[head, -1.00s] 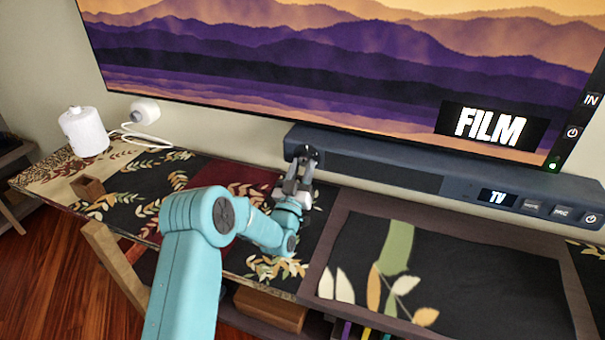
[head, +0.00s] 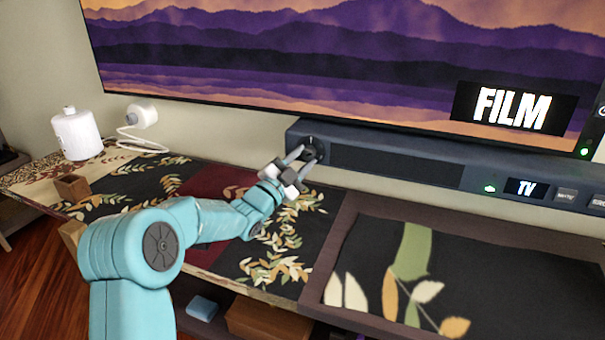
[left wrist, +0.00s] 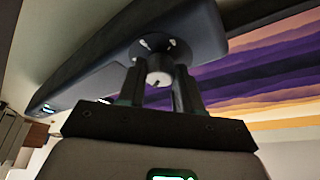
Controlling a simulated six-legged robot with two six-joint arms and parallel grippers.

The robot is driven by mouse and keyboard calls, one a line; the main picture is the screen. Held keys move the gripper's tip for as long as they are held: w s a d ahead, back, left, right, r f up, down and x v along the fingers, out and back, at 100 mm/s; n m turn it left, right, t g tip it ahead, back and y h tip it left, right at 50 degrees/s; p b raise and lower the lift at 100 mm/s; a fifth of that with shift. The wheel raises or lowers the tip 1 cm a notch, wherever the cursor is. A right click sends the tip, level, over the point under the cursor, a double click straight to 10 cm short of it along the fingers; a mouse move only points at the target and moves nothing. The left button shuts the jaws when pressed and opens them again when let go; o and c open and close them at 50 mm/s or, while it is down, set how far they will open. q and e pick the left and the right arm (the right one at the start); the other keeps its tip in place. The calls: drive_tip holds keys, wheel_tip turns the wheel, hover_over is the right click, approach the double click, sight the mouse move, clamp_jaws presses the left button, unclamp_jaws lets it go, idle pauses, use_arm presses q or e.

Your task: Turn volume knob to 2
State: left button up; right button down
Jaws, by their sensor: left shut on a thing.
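The volume knob (head: 313,146) is a dark round dial at the left end of the dark soundbar (head: 395,165). In the left wrist view the knob (left wrist: 160,66) shows a pale round face between the fingers, with small white marks on the ring around it. My left gripper (head: 305,157) reaches it from the front left and is shut on the knob. The fingers also show in the left wrist view (left wrist: 160,85). They hide part of the knob, and I cannot read which number it points to. My right gripper is not in view.
A large TV (head: 330,60) showing "FILM" hangs above the soundbar. A white canister (head: 77,135) and a small wooden box (head: 72,187) stand at the left. A framed dark panel (head: 440,270) lies front right.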

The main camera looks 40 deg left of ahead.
use_arm(q)
drive_tip(key=shift+a+m+g+h+b, duration=0.1)
drive_tip(key=shift+m+g+h+b, duration=0.25)
drive_tip(key=shift+m, duration=0.85)
drive_tip(key=m, duration=0.1)
drive_tip(key=m+g, duration=0.1)
drive_tip(key=m, duration=0.1)
drive_tip(key=shift+a+r+h, duration=0.1)
drive_tip(key=shift+r+h, duration=0.15)
drive_tip(key=shift+r, duration=0.05)
drive_tip(key=m, duration=0.1)
drive_tip(key=m+g, duration=0.1)
drive_tip(key=m, duration=0.1)
drive_tip(key=shift+r+m+g+p, duration=0.25)
drive_tip(key=shift+r+m+p, duration=0.05)
drive_tip(key=shift+r+p, duration=0.1)
drive_tip(key=shift+r+m+g+p, duration=0.1)
drive_tip(key=shift+m+g+p, duration=0.65)
drive_tip(key=shift+m, duration=0.95)
drive_tip(key=o, duration=1)
drive_tip(key=shift+o, duration=0.2)
drive_tip(key=shift+s, duration=0.1)
